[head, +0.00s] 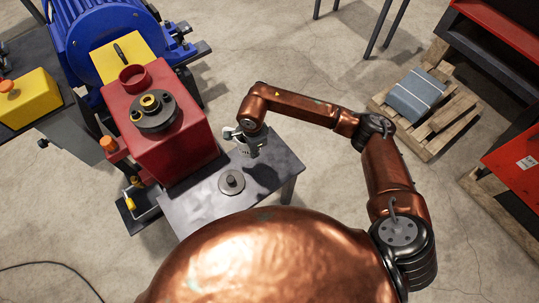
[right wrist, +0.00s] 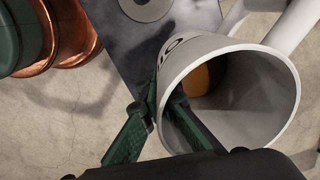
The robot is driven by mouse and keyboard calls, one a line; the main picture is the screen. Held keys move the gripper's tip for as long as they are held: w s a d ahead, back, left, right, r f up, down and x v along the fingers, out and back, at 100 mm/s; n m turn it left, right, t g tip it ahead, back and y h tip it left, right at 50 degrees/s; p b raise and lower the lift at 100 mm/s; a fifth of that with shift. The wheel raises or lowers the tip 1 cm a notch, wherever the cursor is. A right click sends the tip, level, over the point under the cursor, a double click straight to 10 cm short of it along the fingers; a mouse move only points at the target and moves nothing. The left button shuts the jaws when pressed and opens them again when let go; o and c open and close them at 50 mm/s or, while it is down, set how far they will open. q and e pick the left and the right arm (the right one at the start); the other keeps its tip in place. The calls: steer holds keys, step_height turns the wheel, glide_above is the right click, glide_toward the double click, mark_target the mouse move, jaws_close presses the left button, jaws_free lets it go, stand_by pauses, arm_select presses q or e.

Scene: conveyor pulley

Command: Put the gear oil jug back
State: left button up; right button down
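The gear oil jug (head: 248,148) is a pale, open-topped vessel above the dark metal table, near its far edge. In the right wrist view the jug (right wrist: 235,125) shows its wide mouth, dark lettering on its side and an orange-brown patch deep inside. My right gripper (right wrist: 160,98) has its green fingers at the jug's near-left wall, one outside and one across the rim, and looks shut on that wall. In the head view my right gripper (head: 247,134) is mostly hidden by its own wrist. My left gripper is not in view.
The dark table (head: 205,207) carries a round grey lid with a knob (head: 231,182). A red gearbox housing (head: 165,140) with an open filler neck (head: 134,76) stands left of it. A pallet (head: 445,123) lies at right.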

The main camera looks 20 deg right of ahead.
steer(key=w+a+f+m+b, duration=0.3)
steer(key=w+a+m+b, duration=0.1)
steer(key=a+m, duration=0.2)
steer(key=shift+m, duration=0.7)
steer(key=d+f, duration=0.2)
steer(key=d, duration=0.2)
steer(key=d+f, duration=0.3)
steer(key=d+f+b, duration=0.1)
steer(key=d+f, duration=0.2)
steer(key=d, duration=0.1)
steer(key=shift+s+d, duration=0.3)
steer(key=shift+s, duration=0.05)
steer(key=shift+d+f, duration=0.55)
steer(key=shift+f, duration=0.05)
step_height(320, 180, down, 4)
steer(key=shift+d+r+b, duration=0.15)
steer(key=shift+r+b, duration=0.1)
steer(key=shift+b, duration=0.3)
steer(key=c, duration=2.6)
jaws_free()
steer(key=shift+f, duration=0.1)
steer(key=shift+c, duration=0.2)
steer(key=o, duration=0.5)
